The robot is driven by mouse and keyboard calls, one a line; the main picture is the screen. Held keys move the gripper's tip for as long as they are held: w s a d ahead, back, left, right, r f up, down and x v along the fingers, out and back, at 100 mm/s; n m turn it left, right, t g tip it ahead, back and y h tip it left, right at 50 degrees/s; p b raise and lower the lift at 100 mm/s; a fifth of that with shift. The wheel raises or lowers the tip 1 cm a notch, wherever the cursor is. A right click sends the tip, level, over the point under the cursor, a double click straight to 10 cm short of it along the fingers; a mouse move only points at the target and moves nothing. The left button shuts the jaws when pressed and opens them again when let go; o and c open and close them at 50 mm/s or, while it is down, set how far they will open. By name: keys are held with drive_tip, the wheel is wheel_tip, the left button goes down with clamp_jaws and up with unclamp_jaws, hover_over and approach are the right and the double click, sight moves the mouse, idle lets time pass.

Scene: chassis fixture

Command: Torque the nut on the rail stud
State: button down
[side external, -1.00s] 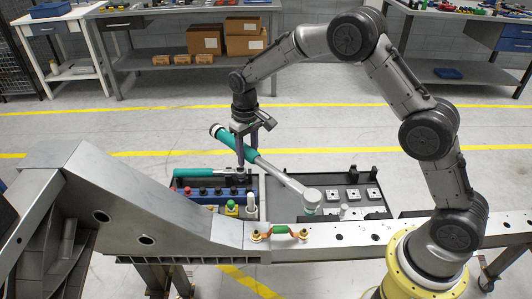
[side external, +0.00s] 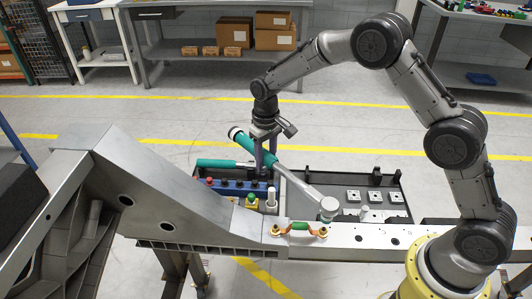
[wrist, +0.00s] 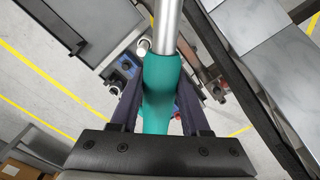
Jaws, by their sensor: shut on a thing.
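My gripper (side external: 266,160) is shut on the teal handle of a long torque wrench (side external: 301,186), above the tool tray. In the wrist view, the teal handle (wrist: 160,95) lies between both dark fingers, with the silver shaft running to the top edge. The wrench slants down to the right, and its round head (side external: 328,206) is just above the rail (side external: 360,238), near the right brass nut (side external: 323,233). Contact between head and nut cannot be made out. A left brass nut (side external: 275,231) sits at the other end of a green-sleeved copper link (side external: 299,226).
A blue rack (side external: 228,188) holds small tools, with another teal-handled tool (side external: 215,163) behind it. A black tray (side external: 393,212) carries several square metal plates. A tall sloped chassis bracket (side external: 150,185) rises at the left. The rail's right part is clear.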

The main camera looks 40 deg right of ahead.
drive_tip(key=shift+w+f, duration=0.1)
drive_tip(key=shift+f, duration=2.4)
drive_tip(key=shift+d, duration=0.4)
drive_tip(key=shift+d+m, duration=0.35)
drive_tip(key=shift+m, duration=0.05)
drive_tip(key=shift+d+f, duration=0.1)
drive_tip(key=shift+d, duration=0.3)
drive_tip(key=shift+d+m, duration=0.3)
drive_tip(key=shift+d, duration=0.05)
drive_tip(key=shift+d, duration=0.2)
